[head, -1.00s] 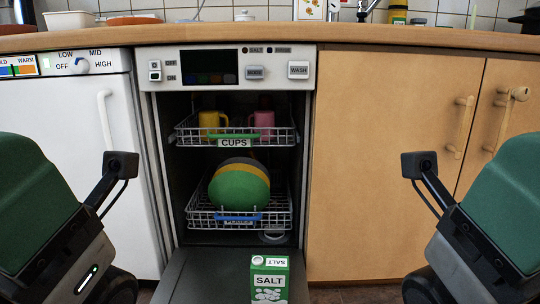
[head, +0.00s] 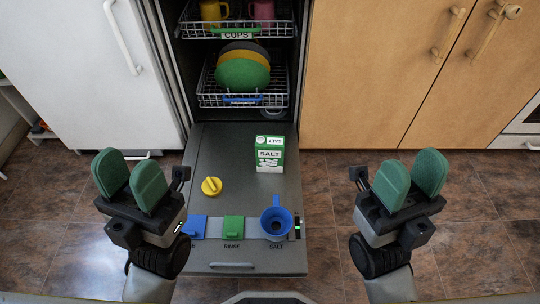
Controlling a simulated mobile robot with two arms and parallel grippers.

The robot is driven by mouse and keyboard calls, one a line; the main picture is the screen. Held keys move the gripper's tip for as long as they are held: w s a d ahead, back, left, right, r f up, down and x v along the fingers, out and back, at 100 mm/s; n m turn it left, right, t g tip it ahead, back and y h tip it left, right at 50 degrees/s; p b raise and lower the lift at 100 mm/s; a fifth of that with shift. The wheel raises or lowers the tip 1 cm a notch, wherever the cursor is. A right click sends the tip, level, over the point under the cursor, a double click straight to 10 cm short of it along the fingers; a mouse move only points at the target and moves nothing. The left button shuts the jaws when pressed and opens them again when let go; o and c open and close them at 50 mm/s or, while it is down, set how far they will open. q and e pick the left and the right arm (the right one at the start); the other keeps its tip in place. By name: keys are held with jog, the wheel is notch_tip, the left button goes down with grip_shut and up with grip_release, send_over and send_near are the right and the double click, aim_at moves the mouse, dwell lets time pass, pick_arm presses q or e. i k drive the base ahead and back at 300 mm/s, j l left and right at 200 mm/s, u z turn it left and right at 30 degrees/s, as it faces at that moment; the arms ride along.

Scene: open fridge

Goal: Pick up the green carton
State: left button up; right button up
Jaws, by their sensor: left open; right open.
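The green carton (head: 270,155) is a green and white box labelled SALT. It stands on the right part of the lowered dishwasher door (head: 215,150), just in front of the lower rack. My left gripper (head: 130,178) is open and empty, to the left of the door's front part. My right gripper (head: 410,180) is open and empty, to the right of the door and of the carton. Neither gripper touches the carton.
A blue funnel (head: 277,222), a green flap (head: 233,227), a blue flap (head: 194,226) and a yellow cap (head: 211,186) are on the door. Plates (head: 243,72) stand in the lower rack (head: 215,98). Tiled floor lies free on both sides.

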aim_at(269, 150)
jog(key=k+u, duration=0.25)
jog(key=u, duration=0.2)
jog(key=k+j+u, duration=0.15)
jog(key=k+u, duration=0.15)
jog(key=u, duration=0.15)
jog(key=l+u, duration=0.35)
jog(key=l, duration=0.3)
jog(key=l+u, duration=0.35)
jog(key=l, duration=0.3)
jog(key=l+u, duration=0.4)
jog(key=l, duration=0.45)
jog(key=k+l, duration=0.15)
jog(key=l, duration=0.1)
